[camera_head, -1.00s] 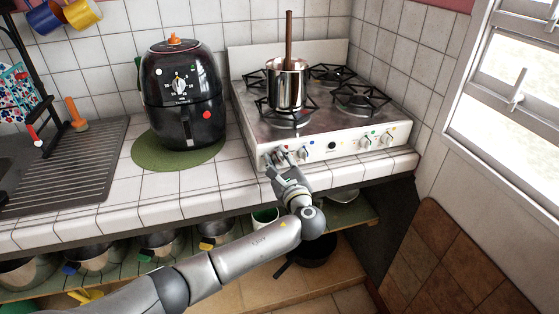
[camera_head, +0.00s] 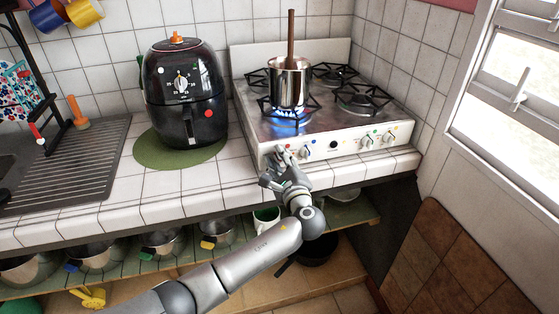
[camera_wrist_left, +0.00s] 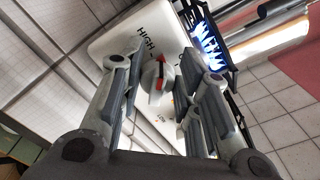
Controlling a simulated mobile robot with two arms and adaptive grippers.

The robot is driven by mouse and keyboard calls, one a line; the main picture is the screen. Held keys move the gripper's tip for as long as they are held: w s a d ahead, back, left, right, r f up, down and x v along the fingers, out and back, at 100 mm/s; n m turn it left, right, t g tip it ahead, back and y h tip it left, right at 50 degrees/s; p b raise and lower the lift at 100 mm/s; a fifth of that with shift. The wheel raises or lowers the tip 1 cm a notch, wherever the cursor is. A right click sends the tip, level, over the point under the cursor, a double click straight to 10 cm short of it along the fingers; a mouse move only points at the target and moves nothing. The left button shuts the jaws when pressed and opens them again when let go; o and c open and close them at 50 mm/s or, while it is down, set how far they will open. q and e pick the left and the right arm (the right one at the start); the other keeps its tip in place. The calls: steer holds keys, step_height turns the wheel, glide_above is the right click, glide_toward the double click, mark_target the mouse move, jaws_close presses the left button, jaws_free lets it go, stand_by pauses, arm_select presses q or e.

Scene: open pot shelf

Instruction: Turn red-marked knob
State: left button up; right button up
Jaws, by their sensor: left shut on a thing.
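The red-marked knob (camera_wrist_left: 157,78) is on the stove's white front panel, at its left end, with "HIGH" and "LOW" printed beside it in the left wrist view. My left gripper (camera_head: 276,160) is at that knob in the head view. In the left wrist view its fingers (camera_wrist_left: 160,84) are on both sides of the knob, shut on it. The knob's handle looks turned at a slant. A blue flame (camera_head: 291,115) burns under the steel pot (camera_head: 289,83) on the front left burner. My right gripper is not in view.
The stove (camera_head: 322,150) also carries other knobs to the right, including a blue-marked one (camera_head: 306,150). A wooden handle (camera_head: 291,35) stands up out of the pot. A black air fryer (camera_head: 186,95) sits on a green mat (camera_head: 160,157) to the left.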

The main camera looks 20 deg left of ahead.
arm_select(q)
steer(key=o, duration=0.9)
steer(key=v, duration=1.2)
